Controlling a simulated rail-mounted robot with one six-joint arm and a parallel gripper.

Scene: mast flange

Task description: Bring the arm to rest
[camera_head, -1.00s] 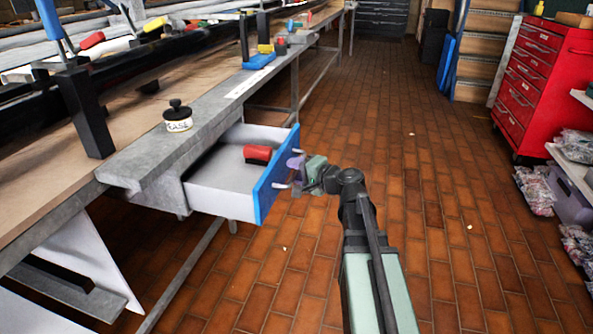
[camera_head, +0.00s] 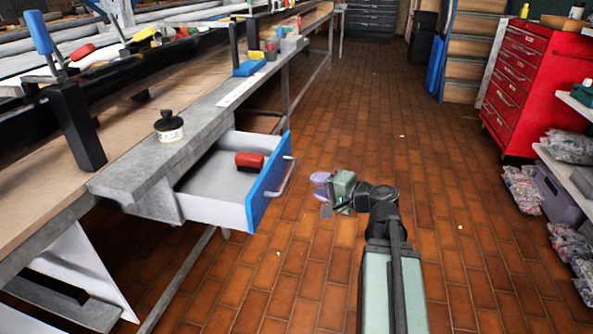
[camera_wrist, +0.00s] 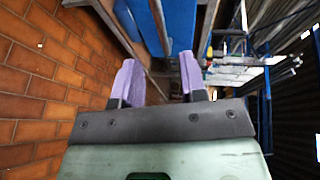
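My gripper (camera_head: 322,186) is to the right of the pulled-out drawer (camera_head: 218,208), over the brick floor and apart from the drawer's handle (camera_head: 284,178). In the wrist view my gripper (camera_wrist: 158,78) shows two purple fingers spread apart with nothing between them. The drawer has a blue front (camera_head: 267,182) and stands open under the workbench. A red object with a dark end (camera_head: 250,160) lies inside it. My green and black arm reaches up from the bottom of the head view.
The workbench (camera_head: 140,160) runs along the left, with a dark labelled jar (camera_head: 169,126) and several clamps on it. A red tool cabinet (camera_head: 530,85) stands at the right, near shelves with bagged parts (camera_head: 563,148). The brick floor between is clear.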

